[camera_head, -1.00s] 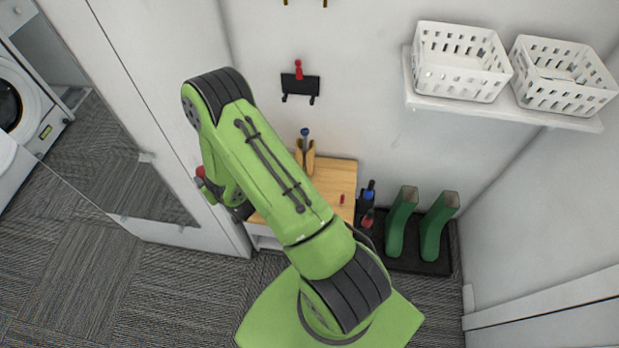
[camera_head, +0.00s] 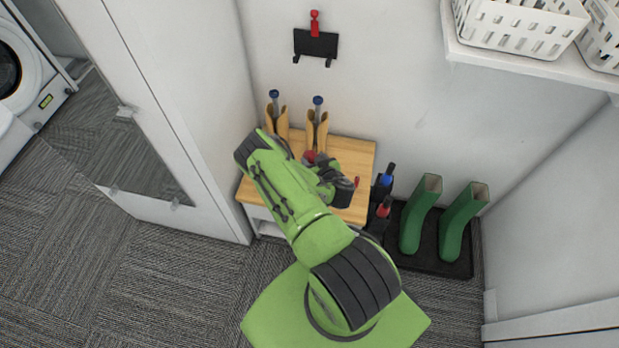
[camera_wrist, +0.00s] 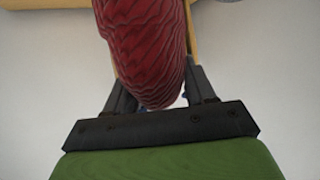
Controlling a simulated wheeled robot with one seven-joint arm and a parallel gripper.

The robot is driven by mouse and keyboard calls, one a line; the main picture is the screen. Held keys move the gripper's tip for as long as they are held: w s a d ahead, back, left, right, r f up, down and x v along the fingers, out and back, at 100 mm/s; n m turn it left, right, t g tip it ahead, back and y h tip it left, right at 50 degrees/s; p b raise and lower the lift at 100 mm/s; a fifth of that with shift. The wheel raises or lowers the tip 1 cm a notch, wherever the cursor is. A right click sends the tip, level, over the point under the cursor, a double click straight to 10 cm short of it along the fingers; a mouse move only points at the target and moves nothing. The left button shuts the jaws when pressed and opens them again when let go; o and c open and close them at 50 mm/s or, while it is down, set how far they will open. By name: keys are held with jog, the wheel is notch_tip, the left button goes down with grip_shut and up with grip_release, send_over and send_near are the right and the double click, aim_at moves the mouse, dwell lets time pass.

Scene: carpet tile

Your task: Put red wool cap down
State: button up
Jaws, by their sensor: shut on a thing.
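The red wool cap (camera_wrist: 148,45) fills the upper middle of the wrist view, ribbed and dark red, between my gripper's dark fingers. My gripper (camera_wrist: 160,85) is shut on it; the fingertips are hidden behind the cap. In the head view only a small red part of the cap (camera_head: 310,156) shows beside my green arm, over the wooden bench top (camera_head: 350,150). Whether the cap touches the bench cannot be told.
Two tan boot shapes with blue-topped rods (camera_head: 317,125) stand at the bench's back. Dark bottle-like items (camera_head: 384,185) and green boots (camera_head: 461,222) on a black tray (camera_head: 440,262) are to the right. White baskets (camera_head: 520,25) sit on a wall shelf. A mirrored door (camera_head: 130,150) is left.

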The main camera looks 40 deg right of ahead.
jog(key=shift+s+d+f+b, duration=0.15)
jog(key=shift+d+f, duration=0.1)
jog(key=shift+f, duration=0.25)
jog(key=shift+s+d+f+b, duration=0.1)
jog(key=shift+d+f+b, duration=0.1)
jog(key=shift+f, duration=0.25)
jog(key=shift+s+d+f, duration=0.1)
jog(key=shift+f, duration=0.25)
notch_tip(320, 180, down, 9)
jog(key=b, duration=0.4)
jog(key=shift+f, duration=0.15)
jog(key=shift+c, duration=0.4)
jog(key=o, duration=1.2)
jog(key=shift+c, duration=0.2)
